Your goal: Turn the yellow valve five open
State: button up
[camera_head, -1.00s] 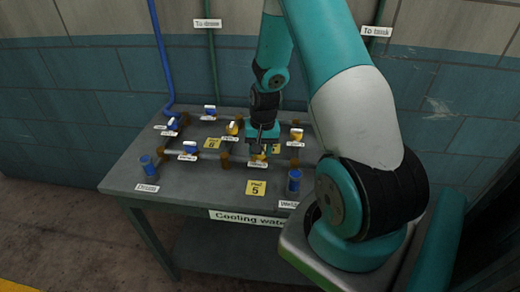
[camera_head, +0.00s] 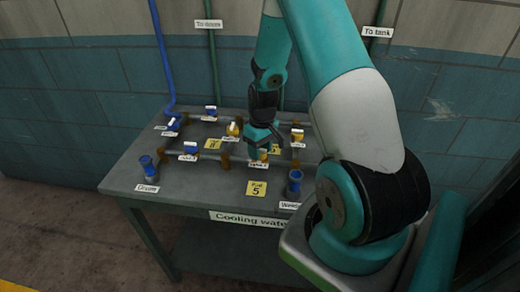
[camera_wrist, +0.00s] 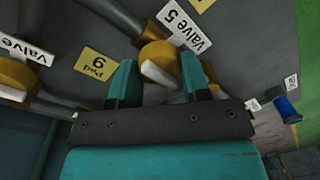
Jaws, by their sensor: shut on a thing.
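The yellow valve five (camera_head: 264,155) sits on the pipe at the front of the table, with its label in front of it. In the wrist view its round yellow body (camera_wrist: 160,52) and pale lever (camera_wrist: 158,74) lie between my fingers, beside the "Valve 5" label (camera_wrist: 184,25). My gripper (camera_wrist: 159,82) is shut on the valve's lever. In the head view my gripper (camera_head: 266,143) is over the valve and partly hides it. The lever's exact angle to the pipe is hard to tell.
Another yellow valve (camera_wrist: 18,72) is at the left of the wrist view. Blue valves (camera_head: 190,148) and several pipes share the grey table (camera_head: 185,185). A yellow pad marked 5 (camera_head: 257,188) lies in front. Blue fittings (camera_head: 148,166) stand at the front corners.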

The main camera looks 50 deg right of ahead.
jog(key=shift+w+n, duration=0.1)
jog(key=shift+n, duration=0.2)
jog(key=o, duration=0.9)
jog(key=shift+r, duration=0.15)
jog(key=r, duration=0.5)
jog(key=r+b, duration=0.1)
jog(key=r, duration=0.5)
jog(key=d+r, duration=0.1)
jog(key=r, duration=0.5)
jog(key=shift+d+r+b, duration=0.1)
jog(key=shift+b, duration=0.2)
jog(key=s+a+r+n+y, duration=0.1)
jog(key=s+a+r+n, duration=0.15)
jog(key=a, duration=0.85)
jog(key=s+a+r+n+y, duration=0.1)
jog(key=s+a+r, duration=0.15)
jog(key=a, duration=0.85)
jog(key=s+a+n, duration=0.1)
jog(key=s+a, duration=0.2)
jog(key=s, duration=0.1)
jog(key=s+a+r+n+y, duration=0.1)
jog(key=s+a, duration=0.3)
jog(key=s+a+n, duration=0.1)
jog(key=s+a, duration=0.3)
jog(key=shift+a+r, duration=0.15)
jog(key=shift+a, duration=0.05)
